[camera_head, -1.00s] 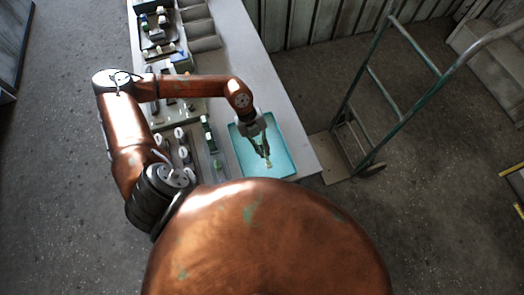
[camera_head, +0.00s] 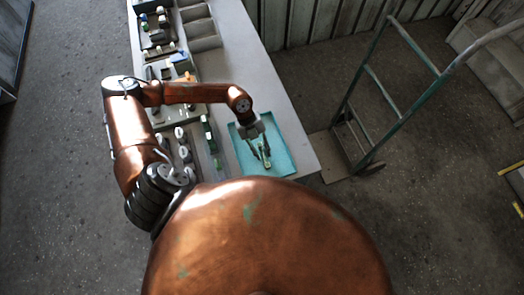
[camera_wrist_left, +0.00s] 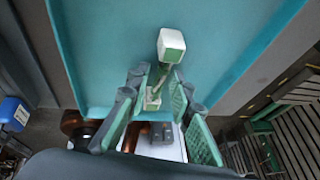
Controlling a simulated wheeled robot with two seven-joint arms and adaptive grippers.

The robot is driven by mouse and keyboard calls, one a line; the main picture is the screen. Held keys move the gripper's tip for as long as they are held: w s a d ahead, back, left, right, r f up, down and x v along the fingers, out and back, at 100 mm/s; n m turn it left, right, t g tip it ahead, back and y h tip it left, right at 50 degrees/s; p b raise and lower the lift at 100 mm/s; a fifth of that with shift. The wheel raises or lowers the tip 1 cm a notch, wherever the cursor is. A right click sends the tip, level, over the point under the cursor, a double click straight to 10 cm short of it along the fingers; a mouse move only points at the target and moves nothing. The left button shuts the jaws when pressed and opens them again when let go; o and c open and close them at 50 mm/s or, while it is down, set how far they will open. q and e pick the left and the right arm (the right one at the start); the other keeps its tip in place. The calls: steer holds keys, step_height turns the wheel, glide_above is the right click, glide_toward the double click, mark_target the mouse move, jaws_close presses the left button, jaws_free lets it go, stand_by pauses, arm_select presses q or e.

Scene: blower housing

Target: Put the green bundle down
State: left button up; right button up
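The green bundle (camera_head: 266,162) is a small, slim piece in green and pale tones at the teal tray, below my left gripper in the head view. In the left wrist view the bundle (camera_wrist_left: 171,46) shows a whitish block end with a green edge and a thin stem running down between the fingers. My left gripper (camera_head: 263,152) is over the tray (camera_head: 284,134), pointing down. In the left wrist view its fingers (camera_wrist_left: 162,106) stand apart on either side of the bundle; whether one pad touches it is unclear. My right gripper is not in view.
The grey table (camera_head: 240,62) holds several small parts and trays along its left side. A white-capped row of parts (camera_head: 184,152) and a green piece (camera_head: 208,130) stand left of the teal tray. A green hand truck (camera_head: 397,110) stands on the floor to the right.

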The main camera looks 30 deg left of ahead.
arm_select(q)
steer(key=shift+o, duration=0.5)
steer(key=shift+r, duration=0.1)
steer(key=shift+r, duration=0.2)
steer(key=b+v, duration=0.1)
steer(key=v, duration=1)
steer(key=shift+a+r, duration=0.2)
steer(key=shift+r, duration=0.1)
steer(key=shift+w, duration=0.15)
steer(key=shift+f, duration=0.1)
